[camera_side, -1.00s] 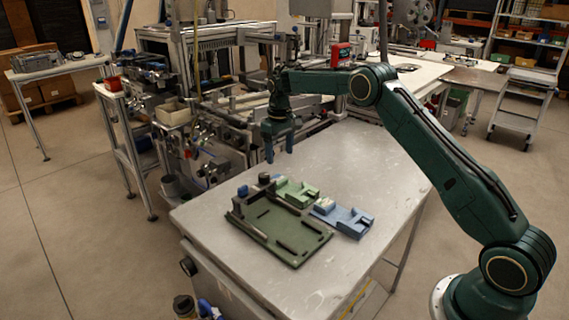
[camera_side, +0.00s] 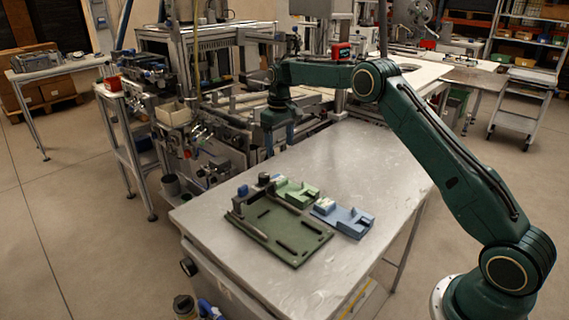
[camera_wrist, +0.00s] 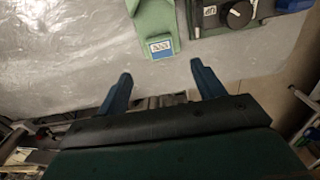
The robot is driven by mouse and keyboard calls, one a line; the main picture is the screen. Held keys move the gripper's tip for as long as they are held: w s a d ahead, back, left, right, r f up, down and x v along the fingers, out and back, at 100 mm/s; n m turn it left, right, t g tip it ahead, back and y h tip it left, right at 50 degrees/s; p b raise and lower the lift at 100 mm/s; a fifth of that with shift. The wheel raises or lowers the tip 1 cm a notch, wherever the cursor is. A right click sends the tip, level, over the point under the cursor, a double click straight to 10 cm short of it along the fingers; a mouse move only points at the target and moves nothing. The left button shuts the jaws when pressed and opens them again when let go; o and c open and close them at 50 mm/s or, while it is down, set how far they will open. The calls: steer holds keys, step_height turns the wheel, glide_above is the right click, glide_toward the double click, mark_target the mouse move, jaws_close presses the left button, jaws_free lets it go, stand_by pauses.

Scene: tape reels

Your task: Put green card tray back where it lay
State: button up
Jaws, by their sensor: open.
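The green card tray (camera_side: 300,190) lies on the metal table, behind the dark green fixture board and beside the blue tray. Part of it also shows in the wrist view (camera_wrist: 153,18) at the top, with a white and blue label at its near end. My gripper (camera_side: 280,145) hangs over the far left part of the table, behind the tray and apart from it. In the wrist view its two blue fingers (camera_wrist: 160,71) are spread with nothing between them.
The dark green fixture board (camera_side: 285,236) with a post and black knob lies in front of the green tray. A blue tray (camera_side: 345,217) lies to the right. The table (camera_side: 378,160) is clear at the back and right. Machinery (camera_side: 215,140) stands close behind the table's left edge.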

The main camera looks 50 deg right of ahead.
steer(key=s+a+r+t, duration=0.1)
steer(key=s+a+r, duration=0.3)
steer(key=s+r, duration=0.55)
steer(key=s+a+r+t, duration=0.2)
steer(key=s+a+r, duration=0.3)
steer(key=s+r, duration=0.45)
steer(key=s+a+f+t, duration=0.1)
steer(key=s+a+f, duration=0.1)
steer(key=s, duration=1)
steer(key=s+a+f+t, duration=0.1)
steer(key=s+a+f, duration=0.1)
steer(key=s, duration=1)
steer(key=shift+s+f+t, duration=0.15)
steer(key=shift+t, duration=0.15)
